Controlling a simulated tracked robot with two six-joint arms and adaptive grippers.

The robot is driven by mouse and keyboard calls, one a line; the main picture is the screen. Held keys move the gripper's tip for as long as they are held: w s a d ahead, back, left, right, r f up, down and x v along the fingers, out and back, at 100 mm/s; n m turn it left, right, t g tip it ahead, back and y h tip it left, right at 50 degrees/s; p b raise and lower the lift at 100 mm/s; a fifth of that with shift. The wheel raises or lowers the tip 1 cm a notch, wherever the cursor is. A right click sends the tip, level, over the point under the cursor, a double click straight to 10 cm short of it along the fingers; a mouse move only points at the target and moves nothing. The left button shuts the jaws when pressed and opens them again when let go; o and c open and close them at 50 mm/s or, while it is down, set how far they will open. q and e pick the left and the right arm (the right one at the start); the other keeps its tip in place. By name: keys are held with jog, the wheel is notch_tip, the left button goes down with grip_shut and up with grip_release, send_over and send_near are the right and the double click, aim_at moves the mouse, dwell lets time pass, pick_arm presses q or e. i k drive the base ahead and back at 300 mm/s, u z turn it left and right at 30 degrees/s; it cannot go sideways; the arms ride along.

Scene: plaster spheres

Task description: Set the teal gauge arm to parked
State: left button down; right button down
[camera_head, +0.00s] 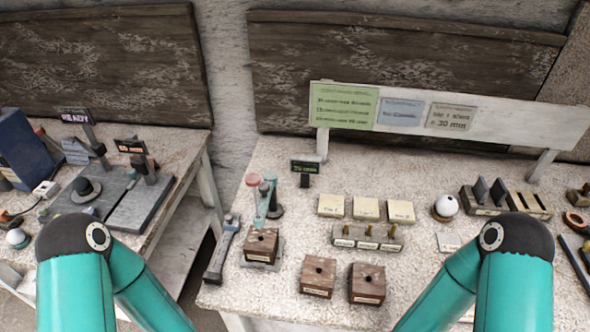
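A teal gauge piece (263,203) stands near the left end of the right-hand table, by a dark post. It has a pale red round top and a teal round top, and its lower end is close behind a brown wooden block (261,240) on a grey plate. I cannot tell its exact setting. A small dark display (305,167) with green text, too small to read, stands just behind it to the right. My two teal arms show at the bottom left and bottom right, bent at black elbows. Both grippers are outside the picture.
Two more holed wooden blocks (318,274) stand in front. A grey tool (222,248) lies at the left edge. Cream blocks, a peg rack (367,236) and a white sphere (446,206) are to the right. A gap separates this table from the left table (183,148).

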aim_at(270, 177)
jog(key=z, duration=1.45)
jog(key=i, duration=0.1)
jog(key=u, duration=3.05)
jog(key=k, duration=1.4)
jog(key=z, duration=0.1)
jog(key=i, duration=1)
jog(key=z, duration=0.1)
